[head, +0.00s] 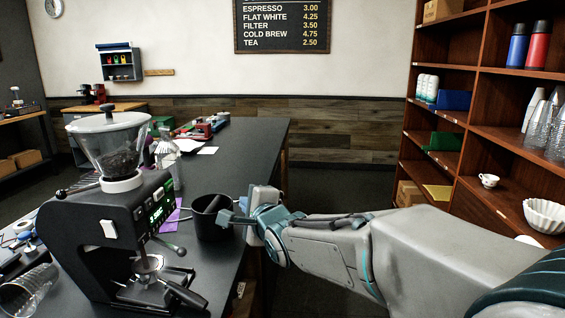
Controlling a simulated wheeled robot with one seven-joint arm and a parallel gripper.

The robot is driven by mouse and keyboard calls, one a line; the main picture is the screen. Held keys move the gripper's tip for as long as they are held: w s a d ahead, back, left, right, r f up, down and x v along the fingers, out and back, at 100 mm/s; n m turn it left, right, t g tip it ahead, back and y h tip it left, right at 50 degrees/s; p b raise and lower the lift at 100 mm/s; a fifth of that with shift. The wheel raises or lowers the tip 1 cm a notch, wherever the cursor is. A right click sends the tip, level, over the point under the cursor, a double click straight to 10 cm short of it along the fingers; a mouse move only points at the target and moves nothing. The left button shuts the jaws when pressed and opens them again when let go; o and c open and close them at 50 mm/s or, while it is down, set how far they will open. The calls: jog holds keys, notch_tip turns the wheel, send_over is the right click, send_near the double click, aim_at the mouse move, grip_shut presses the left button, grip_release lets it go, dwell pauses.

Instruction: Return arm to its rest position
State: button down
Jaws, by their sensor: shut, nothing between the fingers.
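My arm reaches in from the right side of the head view, and my gripper (233,218) is at its far end, pointing left. The gripper is shut with nothing visible in it. Its fingers overlap the black cup-like container (207,232) on the dark counter; I cannot tell whether they touch it. A black brewer (108,235) with a clear hopper of dark beans (115,155) stands to the left of the gripper, near the counter's front.
The dark counter (250,150) runs away from me and is mostly bare on its right side. A clear bottle (168,158) stands behind the brewer. A clear cup (30,290) lies at the lower left. Wooden shelves (470,155) with bottles and cups stand at the right.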

jog(key=s+d+f+n+g+h+p, duration=0.1)
jog(key=s+d+f+n+g+h, duration=0.3)
jog(key=d, duration=0.5)
jog(key=s+d+f+n+g+h+p, duration=0.1)
jog(key=s+d+f+n+h, duration=0.1)
jog(key=s+d+f+n, duration=0.35)
jog(key=s+d+f+n+g, duration=0.1)
jog(key=s+d+n+g, duration=0.1)
jog(key=s, duration=0.6)
jog(key=s+d+f+n+g+h, duration=0.1)
jog(key=s+d+f+n+g, duration=0.1)
jog(key=s+d, duration=0.5)
jog(key=shift+s+d+f+n+g+h+p, duration=0.3)
jog(key=shift+s+n+g, duration=0.4)
jog(key=shift+g, duration=0.3)
jog(key=shift+w, duration=0.15)
dwell(0.5)
